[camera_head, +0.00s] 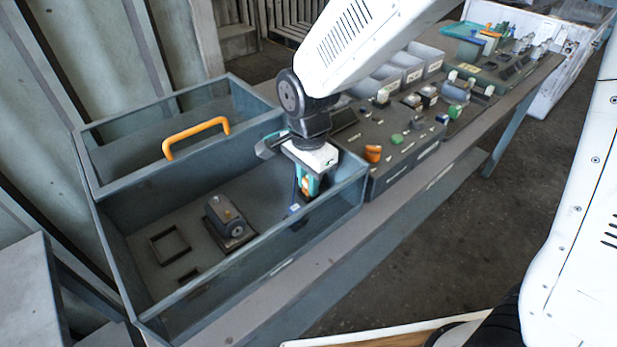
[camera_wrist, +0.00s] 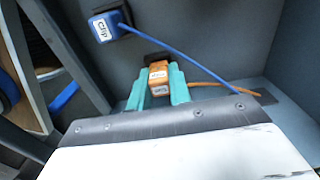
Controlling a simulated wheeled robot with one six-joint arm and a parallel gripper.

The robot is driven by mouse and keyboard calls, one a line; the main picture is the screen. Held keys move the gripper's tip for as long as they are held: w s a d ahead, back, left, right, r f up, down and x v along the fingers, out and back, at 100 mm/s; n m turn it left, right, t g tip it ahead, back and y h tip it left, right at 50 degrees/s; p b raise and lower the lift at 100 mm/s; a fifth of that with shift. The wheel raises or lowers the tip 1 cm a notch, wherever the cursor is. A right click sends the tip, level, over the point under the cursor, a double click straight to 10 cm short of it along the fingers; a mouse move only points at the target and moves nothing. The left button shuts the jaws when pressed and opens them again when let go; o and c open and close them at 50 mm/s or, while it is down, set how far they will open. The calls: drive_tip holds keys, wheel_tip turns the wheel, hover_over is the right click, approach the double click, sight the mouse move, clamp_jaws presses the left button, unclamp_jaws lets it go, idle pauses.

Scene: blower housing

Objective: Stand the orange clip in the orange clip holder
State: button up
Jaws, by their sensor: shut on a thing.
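The orange clip (camera_wrist: 158,73) is a small orange block with a white label, seen between the two teal fingers of my gripper (camera_wrist: 160,88) in the wrist view. The gripper is shut on it. In the head view my gripper (camera_head: 304,186) points down into the right end of the grey-blue box, with a bit of the orange clip (camera_head: 306,184) showing. A dark piece (camera_wrist: 155,57) lies just beyond the clip; I cannot tell whether it is the orange clip holder or whether the clip touches it. An orange cable (camera_wrist: 215,85) runs right from the clip.
A blue clip (camera_wrist: 105,26) with a blue cable is near the fingers. The box (camera_head: 130,258) has raised walls and holds a grey motor-like part (camera_head: 226,220) and an empty square frame (camera_head: 170,245). An orange handle (camera_head: 195,135) rises behind. A crowded bench panel (camera_head: 400,150) adjoins right.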

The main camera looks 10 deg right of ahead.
drive_tip(key=shift+f, duration=0.3)
drive_tip(key=o, duration=0.8)
drive_tip(key=shift+o, duration=0.2)
wheel_tip(320, 180, up, 8)
drive_tip(key=shift+f, duration=0.15)
